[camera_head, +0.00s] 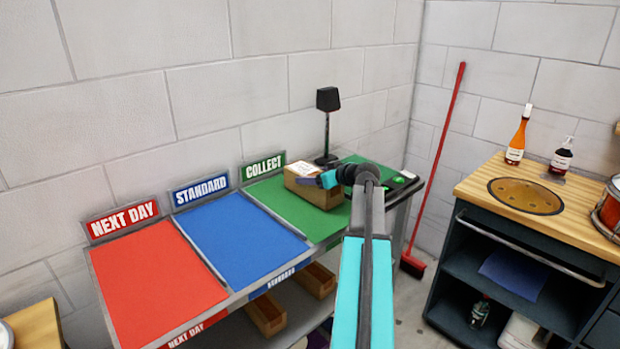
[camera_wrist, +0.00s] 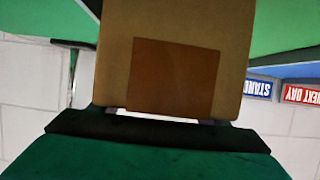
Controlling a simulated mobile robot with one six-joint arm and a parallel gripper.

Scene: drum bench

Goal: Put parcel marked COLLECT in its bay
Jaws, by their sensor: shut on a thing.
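A brown cardboard parcel (camera_head: 318,194) with a white label on top is at the green COLLECT bay (camera_head: 287,209). The label's writing is too small to read. My gripper (camera_head: 328,179) is shut on the parcel from its right side. In the wrist view the parcel (camera_wrist: 185,30) fills the upper middle, with a darker brown patch facing me, between the fingers of my gripper (camera_wrist: 166,115). I cannot tell whether its underside touches the green surface or hangs just above it. The COLLECT sign (camera_head: 263,166) stands behind the bay.
Left of it are the blue STANDARD bay (camera_head: 238,232) and the red NEXT DAY bay (camera_head: 155,280), both empty. A black lamp (camera_head: 327,125) stands close behind the parcel. A red broom (camera_head: 437,165) leans near the corner. A wooden-topped bench (camera_head: 500,210) stands right.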

